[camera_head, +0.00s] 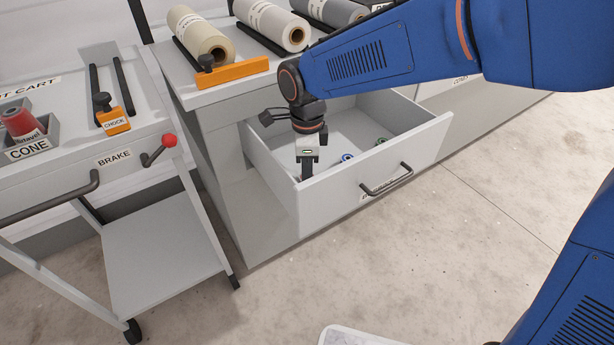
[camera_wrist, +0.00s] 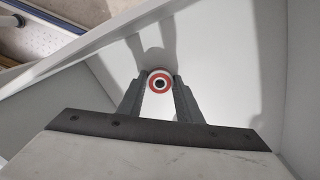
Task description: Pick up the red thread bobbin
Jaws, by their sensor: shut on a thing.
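The red thread bobbin (camera_wrist: 160,83) shows in the wrist view as a red ring with a white centre and a dark hole. It sits between the two dark fingertips of my gripper (camera_wrist: 160,92), which is shut on it. In the head view my gripper (camera_head: 307,172) points down inside the open drawer (camera_head: 280,178), near its front left corner. The bobbin is hidden there by the gripper and the drawer wall. I cannot tell whether the bobbin touches the drawer floor.
A blue bobbin (camera_head: 347,157) and a green bobbin (camera_head: 381,141) lie in the drawer to the right of my gripper. The drawer front (camera_head: 385,178) and its side walls stand close around. A cart (camera_head: 150,185) with a red-knobbed brake lever (camera_head: 168,141) stands at left.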

